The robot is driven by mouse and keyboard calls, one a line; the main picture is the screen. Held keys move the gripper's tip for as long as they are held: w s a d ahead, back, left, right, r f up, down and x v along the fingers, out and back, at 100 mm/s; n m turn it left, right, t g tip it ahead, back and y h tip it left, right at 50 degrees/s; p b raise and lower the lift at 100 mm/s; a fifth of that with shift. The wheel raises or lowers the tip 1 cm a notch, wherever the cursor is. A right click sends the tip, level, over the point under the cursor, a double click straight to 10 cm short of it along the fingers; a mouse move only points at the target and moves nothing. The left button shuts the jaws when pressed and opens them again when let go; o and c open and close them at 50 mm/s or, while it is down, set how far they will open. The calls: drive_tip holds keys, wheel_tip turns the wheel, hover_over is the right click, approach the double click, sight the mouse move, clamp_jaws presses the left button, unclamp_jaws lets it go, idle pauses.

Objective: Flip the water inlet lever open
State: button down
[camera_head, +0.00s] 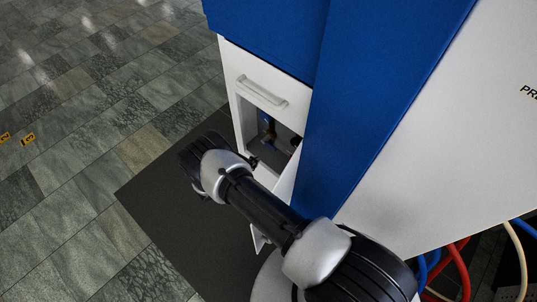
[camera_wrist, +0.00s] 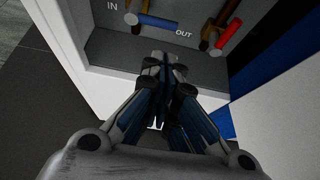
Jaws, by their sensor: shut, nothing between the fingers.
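The blue lever (camera_wrist: 155,21), by the "IN" label, lies nearly level across the grey panel in the wrist view, its left end at a brass-coloured pipe fitting. In the head view it is a small blue spot (camera_head: 267,118) inside the press opening. My gripper (camera_wrist: 166,59) is shut and empty, with its fingertips just below the blue lever in the picture. I cannot tell whether they touch it; a small gap shows. In the head view my gripper (camera_head: 253,161) is small and dark at the edge of the opening.
A red lever (camera_wrist: 228,38) by the "OUT" label sits on the right. The white frame (camera_wrist: 76,62) of the recess stands close on the left. A white drawer with a handle (camera_head: 262,91) is above the opening. Hoses (camera_head: 463,262) hang at lower right.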

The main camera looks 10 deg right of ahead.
drive_tip(key=b+x, duration=0.3)
drive_tip(key=x, duration=0.7)
